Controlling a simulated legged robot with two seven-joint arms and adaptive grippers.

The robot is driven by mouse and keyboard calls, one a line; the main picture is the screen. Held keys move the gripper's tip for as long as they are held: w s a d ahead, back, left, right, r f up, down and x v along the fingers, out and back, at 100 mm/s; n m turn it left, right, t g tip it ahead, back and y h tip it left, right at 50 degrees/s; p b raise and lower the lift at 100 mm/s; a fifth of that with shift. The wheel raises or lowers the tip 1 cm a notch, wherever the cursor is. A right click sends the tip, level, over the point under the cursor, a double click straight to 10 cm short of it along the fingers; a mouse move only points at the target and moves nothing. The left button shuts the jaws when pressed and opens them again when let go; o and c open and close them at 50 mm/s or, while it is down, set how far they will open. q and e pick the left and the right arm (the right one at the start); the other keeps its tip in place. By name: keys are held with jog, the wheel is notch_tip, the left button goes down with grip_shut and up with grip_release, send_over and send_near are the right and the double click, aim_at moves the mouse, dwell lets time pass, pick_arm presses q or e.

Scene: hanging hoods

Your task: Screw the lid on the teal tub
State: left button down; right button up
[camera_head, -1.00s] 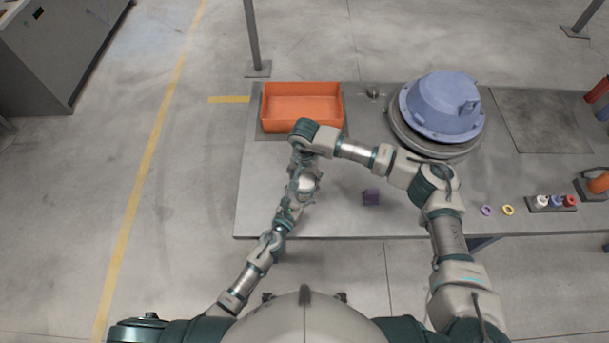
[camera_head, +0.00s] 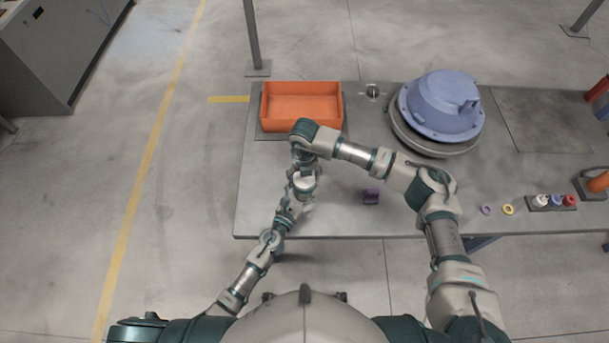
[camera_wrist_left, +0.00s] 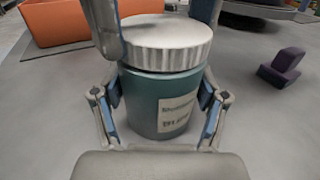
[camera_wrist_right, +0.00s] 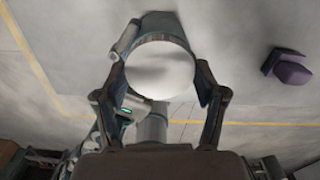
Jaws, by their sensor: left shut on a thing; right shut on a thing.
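The teal tub (camera_wrist_left: 165,103) stands upright in the left wrist view, with a pale label on its side. The white ribbed lid (camera_wrist_left: 165,42) sits level on top of it, and I cannot tell how far it is threaded. My left gripper (camera_wrist_left: 160,98) is shut around the tub's body, one finger on each side. My right gripper (camera_wrist_right: 162,68) is shut around the lid from above; the lid's round top (camera_wrist_right: 160,72) fills the space between its fingers. In the head view my arms largely hide both grippers and the tub.
An orange bin (camera_head: 302,108) stands behind the grippers. A purple block (camera_head: 371,197) lies on the grey table (camera_head: 345,222) to their right. A large blue housing (camera_head: 440,105) stands at back right. Small rings (camera_head: 508,209) and a rack of small parts (camera_head: 551,202) lie further right.

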pick_arm(q)
jog(key=shift+s+d+r, duration=0.1)
jog(key=shift+d, duration=0.1)
pick_arm(e)
jog(key=m, duration=0.4)
jog(key=shift+w+d+m, duration=0.1)
jog(key=shift+w+m, duration=0.1)
jog(key=shift+m, duration=0.2)
jog(key=o, duration=1.4)
jog(key=shift+c, duration=0.2)
pick_arm(q)
jog(key=shift+a, duration=0.1)
pick_arm(e)
notch_tip(320, 180, up, 12)
jog(key=shift+f, duration=0.1)
pick_arm(q)
grip_release()
